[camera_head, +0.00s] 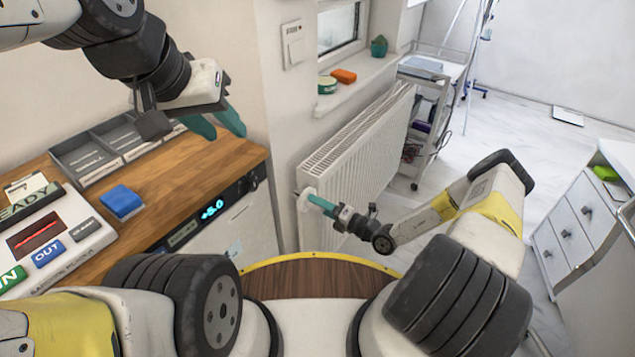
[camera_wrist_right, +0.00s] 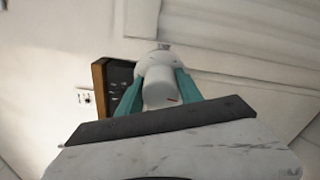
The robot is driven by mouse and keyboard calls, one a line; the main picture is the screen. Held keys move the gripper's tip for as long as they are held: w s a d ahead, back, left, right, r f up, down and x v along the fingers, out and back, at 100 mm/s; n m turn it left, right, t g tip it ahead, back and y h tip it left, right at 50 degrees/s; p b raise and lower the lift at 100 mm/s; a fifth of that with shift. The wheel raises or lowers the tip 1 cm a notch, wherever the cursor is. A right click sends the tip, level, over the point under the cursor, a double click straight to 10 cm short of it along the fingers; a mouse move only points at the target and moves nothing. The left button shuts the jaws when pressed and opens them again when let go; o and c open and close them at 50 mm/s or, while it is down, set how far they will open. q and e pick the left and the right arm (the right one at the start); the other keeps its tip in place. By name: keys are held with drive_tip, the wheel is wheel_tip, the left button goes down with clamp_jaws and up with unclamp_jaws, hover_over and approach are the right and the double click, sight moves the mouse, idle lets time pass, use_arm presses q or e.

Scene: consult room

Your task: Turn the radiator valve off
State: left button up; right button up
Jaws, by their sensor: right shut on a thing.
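The white radiator (camera_head: 362,148) hangs on the wall below the window sill. Its white round valve knob (camera_head: 306,200) sits at the radiator's near lower left end. My right gripper (camera_head: 318,202) is at the valve, its teal fingers shut on the knob. In the right wrist view the knob (camera_wrist_right: 158,82) is between the two teal fingers (camera_wrist_right: 160,90), with a small red mark on its face. My left gripper (camera_head: 215,122) is raised above the wooden counter, away from the valve. Its teal fingertips show with a small space between them, and nothing is visible in them.
The wooden counter (camera_head: 190,165) at left holds a blue block (camera_head: 121,201), a grey sectioned tray (camera_head: 100,150) and a device with IN and OUT buttons (camera_head: 50,240). A trolley (camera_head: 430,90) stands beyond the radiator. A white drawer cabinet (camera_head: 575,220) is at right. Floor between is clear.

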drive_tip(key=n, duration=1.5)
drive_tip(key=shift+s, duration=0.15)
drive_tip(key=n, duration=0.9)
drive_tip(key=shift+n, duration=0.3)
drive_tip(key=n, duration=0.4)
drive_tip(key=shift+f, duration=0.1)
drive_tip(key=n, duration=0.4)
drive_tip(key=shift+f+n, duration=0.1)
drive_tip(key=shift+n, duration=2.3)
